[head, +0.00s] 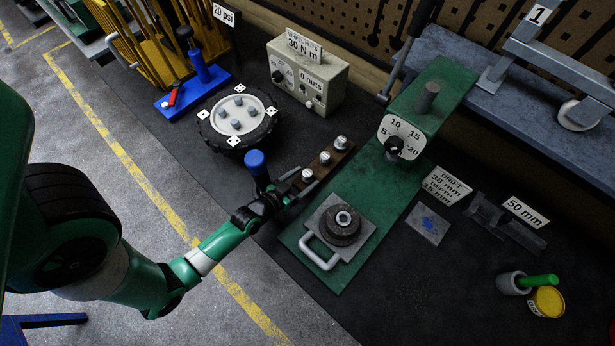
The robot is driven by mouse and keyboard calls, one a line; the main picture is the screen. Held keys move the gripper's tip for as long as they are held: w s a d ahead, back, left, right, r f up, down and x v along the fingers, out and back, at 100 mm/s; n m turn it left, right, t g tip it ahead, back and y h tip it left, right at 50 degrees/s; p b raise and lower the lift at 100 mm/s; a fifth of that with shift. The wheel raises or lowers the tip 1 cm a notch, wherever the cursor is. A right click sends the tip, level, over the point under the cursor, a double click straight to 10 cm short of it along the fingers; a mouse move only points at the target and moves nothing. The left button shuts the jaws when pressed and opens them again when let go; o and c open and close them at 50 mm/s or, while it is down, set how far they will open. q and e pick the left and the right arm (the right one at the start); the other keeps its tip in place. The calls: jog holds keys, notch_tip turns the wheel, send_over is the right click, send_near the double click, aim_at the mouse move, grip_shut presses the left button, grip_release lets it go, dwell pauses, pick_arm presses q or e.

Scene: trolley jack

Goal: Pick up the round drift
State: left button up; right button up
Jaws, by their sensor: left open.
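A brown wooden rack (328,160) holds several short round metal pieces in a row, at the left edge of the green press. They look like drifts. The nearest round piece (308,175) stands upright at the rack's near end. My left gripper (299,184) is open, with its fingers close beside this piece. I cannot tell whether they touch it. A label reading "DRIFT 38 mm DEPTH 15 mm" (447,187) stands right of the press. My right gripper is not in view.
The green press (370,188) carries a plate with a dark ring (339,225). A wheel (238,117) and a grey control box (308,75) stand behind.

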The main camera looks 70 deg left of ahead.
pick_arm(q)
jog(key=shift+x, duration=1.15)
grip_shut()
jog(key=shift+r, duration=0.1)
